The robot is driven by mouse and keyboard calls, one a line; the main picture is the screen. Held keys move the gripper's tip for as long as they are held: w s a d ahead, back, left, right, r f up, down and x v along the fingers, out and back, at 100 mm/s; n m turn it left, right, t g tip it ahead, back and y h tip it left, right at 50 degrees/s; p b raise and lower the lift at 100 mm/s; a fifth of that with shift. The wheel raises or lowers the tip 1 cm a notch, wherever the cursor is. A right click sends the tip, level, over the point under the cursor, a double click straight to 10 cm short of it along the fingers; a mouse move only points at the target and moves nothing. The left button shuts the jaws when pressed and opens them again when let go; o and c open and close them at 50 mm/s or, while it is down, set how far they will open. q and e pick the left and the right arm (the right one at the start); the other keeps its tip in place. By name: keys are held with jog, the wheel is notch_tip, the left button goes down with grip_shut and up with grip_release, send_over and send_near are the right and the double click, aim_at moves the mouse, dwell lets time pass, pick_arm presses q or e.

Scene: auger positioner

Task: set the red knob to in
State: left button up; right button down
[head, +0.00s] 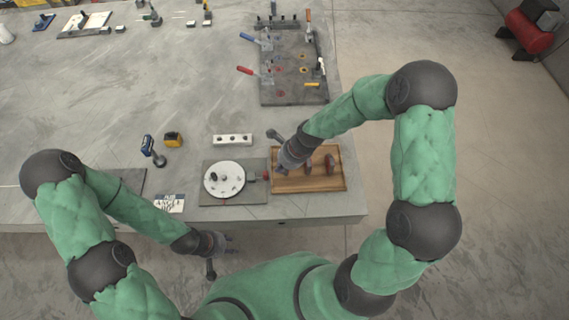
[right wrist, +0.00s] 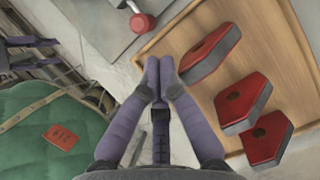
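The red knob (head: 265,174) sticks out on the right side of a grey plate (head: 205,195) that bears a white disc (head: 213,187). In the right wrist view the red knob (right wrist: 143,23) sits on the end of a short grey shaft. My right gripper (head: 281,171) is over the left part of the wooden tray, just right of the knob and apart from it. Its fingertips (right wrist: 159,72) are together with nothing between them. My left gripper (head: 234,243) is in front of the table edge, away from the knob, with its fingers apart and empty.
A wooden tray (head: 310,187) with several red-topped blocks (right wrist: 210,52) lies right of the plate. A white block with holes (head: 232,140) is behind the plate. A blue drill (head: 150,148) and a name card (head: 169,203) lie left. A clamp board (head: 292,90) is farther back.

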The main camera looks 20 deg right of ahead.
aim_at(266, 176)
jog(key=shift+b+x, duration=0.45)
jog(key=shift+x, duration=1.45)
jog(key=shift+w+a+r+p, duration=0.2)
jog(key=shift+a+p, duration=0.35)
jog(key=shift+p, duration=0.3)
jog(key=shift+w+a+f+p, duration=0.1)
jog(key=shift+w+a+p, duration=0.05)
jog(key=shift+a+p, duration=0.5)
jog(key=shift+d+f, duration=0.1)
